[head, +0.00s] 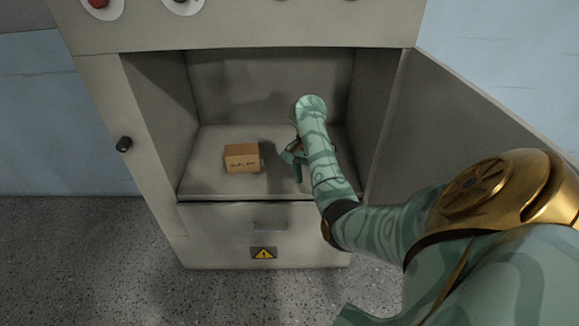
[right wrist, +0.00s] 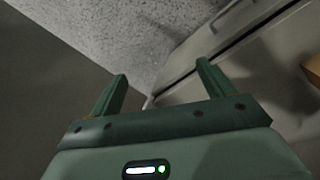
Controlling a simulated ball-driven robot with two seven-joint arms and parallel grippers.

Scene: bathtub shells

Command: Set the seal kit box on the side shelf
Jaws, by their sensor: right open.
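The seal kit box (head: 242,158) is a small brown carton with dark marking on its front. It stands upright on the grey shelf (head: 215,183) inside the open cabinet, left of my right arm. My right gripper (head: 290,157) is inside the cabinet to the right of the box, apart from it. In the right wrist view the two fingers of the gripper (right wrist: 163,88) are spread with nothing between them. An orange-brown corner, likely the box (right wrist: 313,70), shows at the right edge of that view. My left gripper is not seen.
The cabinet's open door (head: 480,125) stands to the right, close to my right arm. The cabinet's side walls and back enclose the shelf. A drawer front with a handle (head: 270,224) and a yellow warning label (head: 263,253) is below. Speckled floor (head: 90,260) lies in front.

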